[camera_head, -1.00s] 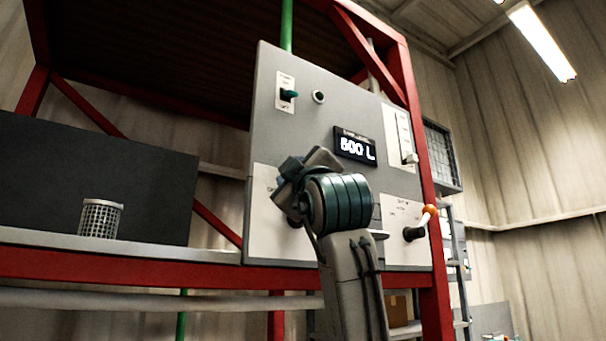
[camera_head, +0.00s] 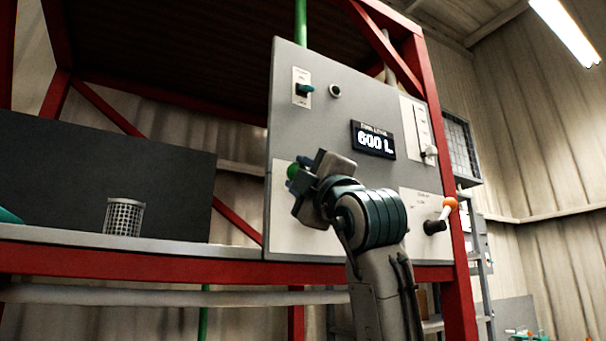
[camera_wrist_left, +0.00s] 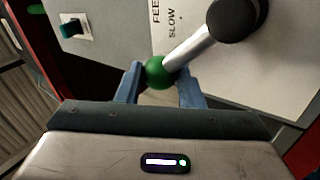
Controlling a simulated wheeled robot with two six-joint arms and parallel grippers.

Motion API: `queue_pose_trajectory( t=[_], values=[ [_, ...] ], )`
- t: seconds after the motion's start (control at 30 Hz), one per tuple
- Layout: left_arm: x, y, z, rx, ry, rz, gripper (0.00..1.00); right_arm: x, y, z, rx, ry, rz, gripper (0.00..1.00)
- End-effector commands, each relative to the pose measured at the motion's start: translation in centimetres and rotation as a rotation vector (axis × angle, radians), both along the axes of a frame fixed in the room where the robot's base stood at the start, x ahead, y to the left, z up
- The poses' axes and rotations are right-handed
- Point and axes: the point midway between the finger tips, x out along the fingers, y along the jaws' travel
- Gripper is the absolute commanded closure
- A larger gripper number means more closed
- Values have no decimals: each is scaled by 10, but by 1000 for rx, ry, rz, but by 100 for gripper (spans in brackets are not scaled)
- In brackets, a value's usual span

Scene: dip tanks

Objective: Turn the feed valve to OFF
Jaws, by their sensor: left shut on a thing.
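The feed valve is a lever with a green ball knob (camera_wrist_left: 160,72), a silver rod and a black hub (camera_wrist_left: 237,16) on a pale plate. Printed words "FEE" and "SLOW" show beside it in the left wrist view. My left gripper (camera_wrist_left: 160,84) is shut on the green knob, one blue finger on each side. In the head view the green knob (camera_head: 293,171) shows at the tip of my left gripper (camera_head: 298,180). There my gripper and wrist hide the rod and hub. My right gripper is not in view.
The grey panel (camera_head: 318,122) also bears a small switch (camera_head: 304,89), a display (camera_head: 373,140) reading about 600 L, a slider (camera_head: 429,152) and an orange-knobbed lever (camera_head: 451,204). A red frame post (camera_head: 459,285) stands at right. A mesh basket (camera_head: 124,217) sits on the left ledge.

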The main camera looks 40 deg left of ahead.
Motion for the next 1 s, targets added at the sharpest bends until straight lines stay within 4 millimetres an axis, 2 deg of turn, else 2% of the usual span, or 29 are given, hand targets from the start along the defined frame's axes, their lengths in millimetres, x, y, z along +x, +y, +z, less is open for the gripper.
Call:
queue_pose_trajectory(
  t=[0.13,0.17,0.2,0.47,0.6,1.0],
  values=[
    [0,0,-1,-1,3,1,100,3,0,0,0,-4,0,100],
    [0,0,-1,-1,3,1,62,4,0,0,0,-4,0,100],
    [0,0,-1,-1,3,1,58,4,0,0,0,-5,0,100],
    [0,0,-1,0,2,0,58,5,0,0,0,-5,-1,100],
    [-1,-7,-6,-1,2,-2,58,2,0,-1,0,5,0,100],
    [-19,-58,-45,-2,3,-4,58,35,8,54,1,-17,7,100]
  ],
)
